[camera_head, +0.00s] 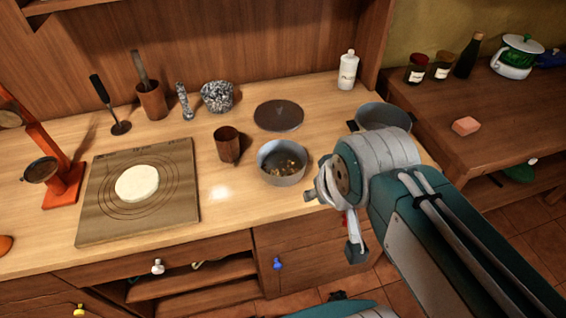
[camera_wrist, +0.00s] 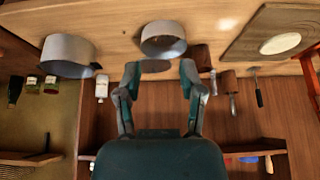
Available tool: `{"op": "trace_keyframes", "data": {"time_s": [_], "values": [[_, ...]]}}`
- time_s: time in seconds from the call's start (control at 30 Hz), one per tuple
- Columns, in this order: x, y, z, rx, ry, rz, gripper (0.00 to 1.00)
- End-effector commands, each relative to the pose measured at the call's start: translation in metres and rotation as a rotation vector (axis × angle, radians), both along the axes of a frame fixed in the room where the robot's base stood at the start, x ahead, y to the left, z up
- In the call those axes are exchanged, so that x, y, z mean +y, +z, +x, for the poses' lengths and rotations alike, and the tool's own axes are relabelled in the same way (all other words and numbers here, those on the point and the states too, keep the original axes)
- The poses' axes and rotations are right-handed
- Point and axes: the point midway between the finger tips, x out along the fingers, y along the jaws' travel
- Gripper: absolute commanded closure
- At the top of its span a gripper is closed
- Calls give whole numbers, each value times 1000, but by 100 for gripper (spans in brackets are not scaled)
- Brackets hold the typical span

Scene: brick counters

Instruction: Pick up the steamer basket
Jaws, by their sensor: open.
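Two round grey metal vessels stand on the counter, and I cannot tell for certain which is the steamer basket. The nearer one (camera_head: 283,178) has a speckled, brownish inside; it shows in the wrist view (camera_wrist: 163,31), beyond my fingertips. The other (camera_head: 383,113) is at the counter's right end, partly hidden by my arm; it shows at the left of the wrist view (camera_wrist: 67,50). My gripper (camera_wrist: 160,75) has its two fingers spread with nothing held. In the head view my gripper (camera_head: 338,215) is right of the nearer vessel, apart from it.
A dark round lid (camera_head: 278,115) lies behind the nearer vessel. A brown cup (camera_head: 227,146) stands left of it. A board (camera_head: 98,220) with pale dough (camera_head: 137,183) is farther left. A white bottle (camera_head: 347,70) stands at the back. A side counter (camera_head: 470,100) is at right.

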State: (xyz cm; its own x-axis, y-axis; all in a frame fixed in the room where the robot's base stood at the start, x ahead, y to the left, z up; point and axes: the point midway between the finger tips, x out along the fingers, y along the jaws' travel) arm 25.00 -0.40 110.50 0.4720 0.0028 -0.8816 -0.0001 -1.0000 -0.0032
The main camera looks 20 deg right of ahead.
Motion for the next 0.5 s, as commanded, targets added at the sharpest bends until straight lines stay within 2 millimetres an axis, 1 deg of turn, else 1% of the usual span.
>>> {"op": "trace_keyframes", "data": {"time_s": [0.1,0.13,0.27,0.37,0.5], "values": [[0,0,0,0,0,0,49],[0,0,0,0,0,0,56],[2,1,9,13,-13,-2,56],[2,1,28,40,-48,-5,56],[7,-3,66,77,-114,-17,56]]}}
